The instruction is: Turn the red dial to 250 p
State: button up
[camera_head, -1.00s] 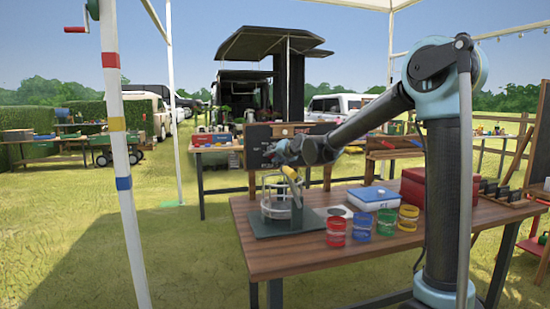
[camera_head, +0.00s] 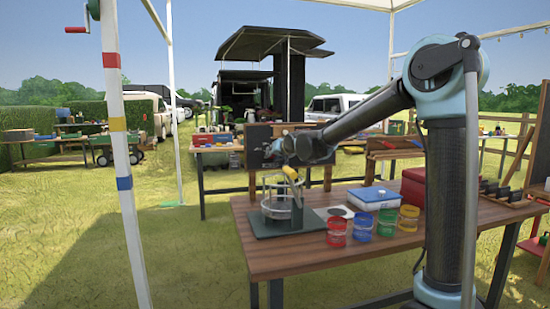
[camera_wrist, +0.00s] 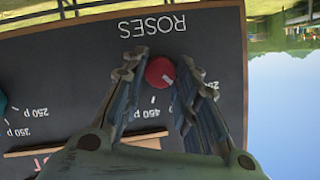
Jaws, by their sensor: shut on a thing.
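The red dial (camera_wrist: 160,72) sits on a black chalkboard (camera_wrist: 60,70) under the word ROSES, which appears upside down in the wrist view. In the head view my gripper (camera_head: 274,150) is at the chalkboard (camera_head: 257,137), and the dial is too small to make out.
A wooden table (camera_head: 290,258) in front of the board holds a metal stand with a wire cage (camera_head: 278,205), several coloured jars (camera_head: 362,226), a white-and-blue box (camera_head: 374,199) and a red box (camera_head: 413,187). A tent pole (camera_head: 120,160) stands at left.

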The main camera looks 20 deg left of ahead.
jog(key=shift+d+f+n+t+h, duration=0.1)
jog(key=shift+n+t+h, duration=0.3)
jog(key=shift+n+h, duration=0.7)
jog(key=shift+n, duration=0.3)
jog(key=o, duration=1.1)
jog(key=shift+w, duration=0.1)
jog(key=shift+c, duration=0.2)
jog(key=shift+s, duration=0.2)
jog(key=v, duration=1.1)
jog(key=shift+s+d, duration=0.15)
jog(key=shift+d, duration=0.15)
